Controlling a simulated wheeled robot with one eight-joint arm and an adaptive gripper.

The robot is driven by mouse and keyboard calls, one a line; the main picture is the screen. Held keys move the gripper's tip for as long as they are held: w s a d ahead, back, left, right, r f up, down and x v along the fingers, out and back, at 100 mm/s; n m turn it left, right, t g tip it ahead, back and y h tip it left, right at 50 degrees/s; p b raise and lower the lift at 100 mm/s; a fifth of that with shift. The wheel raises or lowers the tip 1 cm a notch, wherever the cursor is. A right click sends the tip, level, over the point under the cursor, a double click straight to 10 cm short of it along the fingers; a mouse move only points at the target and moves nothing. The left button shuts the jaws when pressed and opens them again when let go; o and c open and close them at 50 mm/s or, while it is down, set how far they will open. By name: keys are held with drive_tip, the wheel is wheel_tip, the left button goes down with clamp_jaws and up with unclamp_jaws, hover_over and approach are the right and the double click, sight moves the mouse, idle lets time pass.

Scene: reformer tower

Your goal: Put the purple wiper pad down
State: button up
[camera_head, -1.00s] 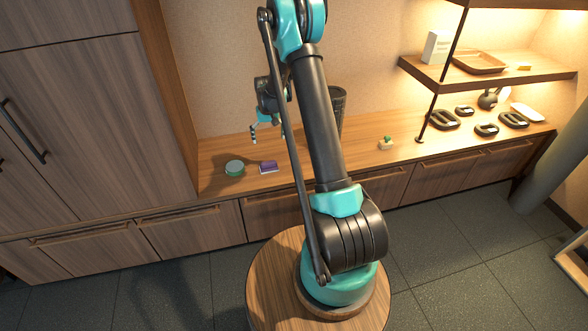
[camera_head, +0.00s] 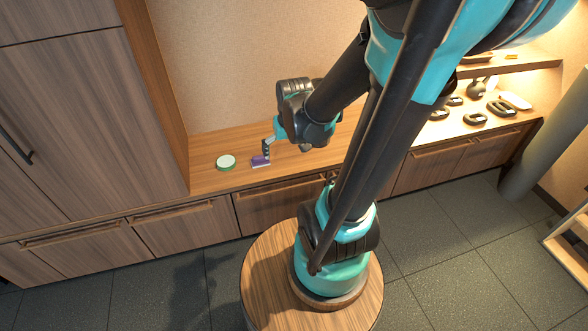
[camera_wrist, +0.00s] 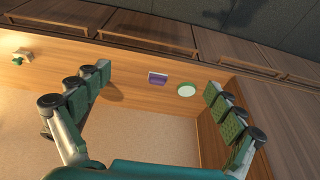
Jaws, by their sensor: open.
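The purple wiper pad (camera_head: 260,161) lies on the wooden counter near its front edge. In the wrist view the pad (camera_wrist: 158,80) shows a purple face with a pale strip along one side, and it appears between my two spread fingers, beyond their tips. My gripper (camera_head: 285,150) is open and empty, just to the right of the pad in the head view. One finger overlaps the pad's upper edge there; I cannot tell whether it touches. The wrist view shows the green-padded fingers wide apart, with nothing between them.
A round green-and-white tin (camera_head: 226,162) sits left of the pad. A tall wooden cabinet (camera_head: 75,120) closes off the counter's left end. Several dark oval objects (camera_head: 475,119) stand at the far right. A small green-topped block (camera_wrist: 21,57) shows in the wrist view.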

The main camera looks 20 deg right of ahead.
drive_tip(key=s+f, duration=0.1)
drive_tip(key=s, duration=0.5)
drive_tip(key=shift+s+d+f+t, duration=0.15)
drive_tip(key=shift+s+f+t, duration=0.15)
drive_tip(key=shift+s+f, duration=0.1)
drive_tip(key=shift+c, duration=0.3)
